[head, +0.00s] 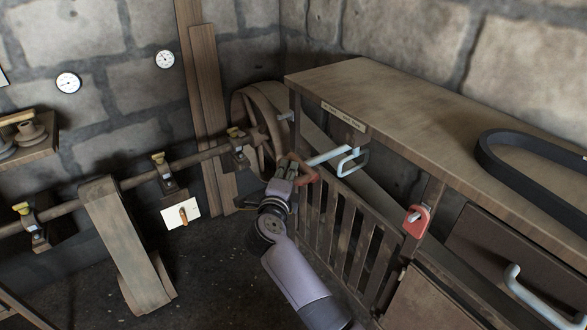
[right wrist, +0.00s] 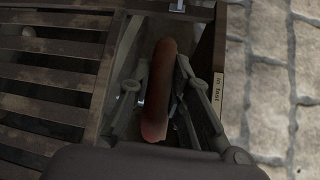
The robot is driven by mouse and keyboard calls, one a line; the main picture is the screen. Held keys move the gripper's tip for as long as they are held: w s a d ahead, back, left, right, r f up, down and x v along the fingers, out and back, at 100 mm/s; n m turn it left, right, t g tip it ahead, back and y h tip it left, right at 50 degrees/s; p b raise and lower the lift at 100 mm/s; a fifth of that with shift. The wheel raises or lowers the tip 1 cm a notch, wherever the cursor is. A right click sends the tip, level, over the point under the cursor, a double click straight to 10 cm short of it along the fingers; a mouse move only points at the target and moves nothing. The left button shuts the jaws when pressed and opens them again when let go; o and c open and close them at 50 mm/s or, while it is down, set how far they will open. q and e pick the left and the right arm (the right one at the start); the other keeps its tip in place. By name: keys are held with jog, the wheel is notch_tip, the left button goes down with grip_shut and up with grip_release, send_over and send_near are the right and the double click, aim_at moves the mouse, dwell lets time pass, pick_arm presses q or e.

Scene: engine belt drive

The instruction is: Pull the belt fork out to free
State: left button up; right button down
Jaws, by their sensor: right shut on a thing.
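The belt fork seems to be the pale blue bar with a loop-shaped end (head: 350,160) at the front of the wooden bench. A reddish-brown handle (head: 310,170) is beside the bar; how the two join is partly hidden. My right gripper (head: 298,168) is shut on this handle. In the right wrist view the handle (right wrist: 160,88) stands between the two fingers (right wrist: 163,102). A spoked pulley wheel (head: 262,130) with a wide belt is just behind. My left gripper is not in view.
The bench (head: 400,95) has a slatted front (head: 340,225), a label plate (head: 344,117) and a black belt loop (head: 530,165) on top. A red tag (head: 416,221) hangs at its front. A shaft (head: 95,195) carries another wide belt (head: 125,240) at left. Open floor lies between.

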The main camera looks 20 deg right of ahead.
jog(key=shift+s+a+f, duration=0.1)
jog(key=shift+a+f, duration=0.1)
jog(key=c, duration=1.9)
grip_release()
jog(key=shift+c, duration=0.2)
jog(key=o, duration=0.5)
jog(key=shift+a+r, duration=0.1)
jog(key=shift+a, duration=0.05)
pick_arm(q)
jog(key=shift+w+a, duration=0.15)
